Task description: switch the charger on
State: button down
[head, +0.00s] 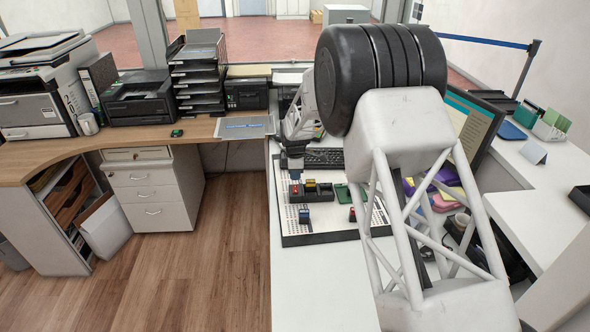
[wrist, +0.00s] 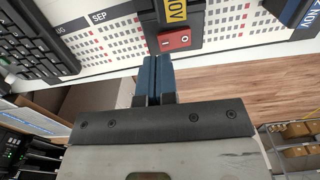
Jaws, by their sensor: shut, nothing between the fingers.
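A dark charger (head: 319,190) with colored pieces in it sits on the calendar board. In the wrist view a red switch (wrist: 174,40) with small white marks shows on the charger's near face, under a yellow label. My gripper (head: 296,174) is over the charger's left end in the head view. In the wrist view my gripper (wrist: 158,57) has its two blue fingers together, empty, with the tips just short of the red switch in the picture. I cannot tell whether they touch it. My gripper hides part of the charger in the head view.
The calendar board (head: 322,238) lies on the white counter (head: 315,290). A blue-topped block (head: 304,216) and a red-topped block (head: 352,214) stand on it, nearer the front. A keyboard (head: 324,158) lies behind. My arm covers the area to the right.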

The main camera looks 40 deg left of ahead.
aim_at(295, 185)
jog(key=shift+f, duration=1.05)
jog(key=shift+f, duration=0.7)
dwell(2.3)
jog(key=shift+r, duration=2.1)
dwell(1.8)
